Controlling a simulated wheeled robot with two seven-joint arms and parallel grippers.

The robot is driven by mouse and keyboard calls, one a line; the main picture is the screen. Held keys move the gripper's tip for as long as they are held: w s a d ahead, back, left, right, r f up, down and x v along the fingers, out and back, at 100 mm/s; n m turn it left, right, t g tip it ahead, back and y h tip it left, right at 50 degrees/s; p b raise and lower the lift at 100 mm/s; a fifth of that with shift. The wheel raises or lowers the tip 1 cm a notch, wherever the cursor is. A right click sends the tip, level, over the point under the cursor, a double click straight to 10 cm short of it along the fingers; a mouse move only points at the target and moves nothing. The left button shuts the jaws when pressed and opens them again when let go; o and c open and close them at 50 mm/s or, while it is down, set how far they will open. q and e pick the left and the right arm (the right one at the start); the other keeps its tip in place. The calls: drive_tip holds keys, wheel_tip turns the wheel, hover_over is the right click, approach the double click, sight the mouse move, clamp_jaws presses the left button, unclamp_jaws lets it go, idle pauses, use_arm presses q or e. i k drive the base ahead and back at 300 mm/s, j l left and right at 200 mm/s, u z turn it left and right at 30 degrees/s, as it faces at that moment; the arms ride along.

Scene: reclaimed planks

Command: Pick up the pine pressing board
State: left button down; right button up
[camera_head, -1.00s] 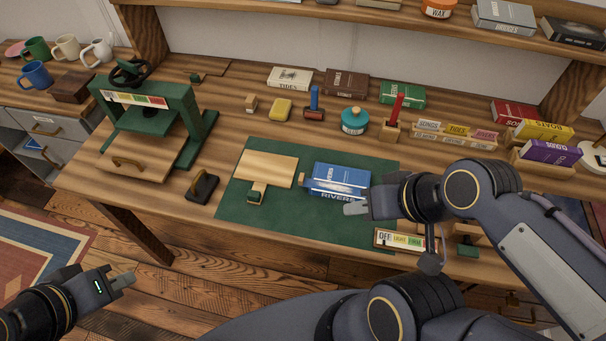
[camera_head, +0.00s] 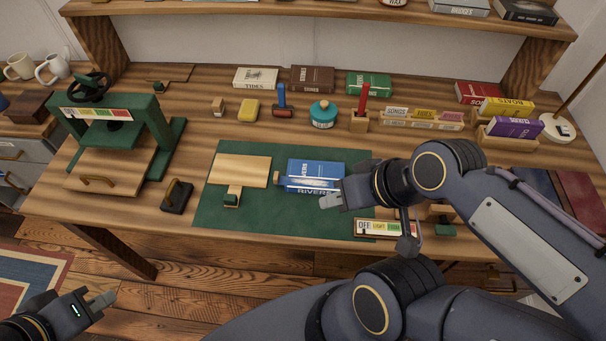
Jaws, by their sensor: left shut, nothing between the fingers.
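The pine pressing board (camera_head: 238,171) is a pale flat board with a short handle ending in a green tip. It lies on the left part of the green mat (camera_head: 285,228), on the workbench. My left gripper (camera_head: 102,302) is shut and empty, low at the left, in front of the bench edge and apart from the board. My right gripper (camera_head: 332,201) is at the lower right of a blue book (camera_head: 318,170), to the right of the board. I cannot tell whether its fingers are open or touch the book.
A green press (camera_head: 160,130) stands at the left of the bench. A dark block with a handle (camera_head: 176,196) sits just left of the mat. Yellow, red and teal items line the back. A small labelled sign (camera_head: 378,227) is at the mat's front right.

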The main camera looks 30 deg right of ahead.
sight(237, 172)
drive_tip(key=k+l+u, duration=0.1)
drive_tip(key=u, duration=0.3)
drive_tip(key=k+l+u, duration=0.1)
drive_tip(key=u, duration=0.3)
drive_tip(key=k+l+u, duration=0.1)
drive_tip(key=u, duration=0.3)
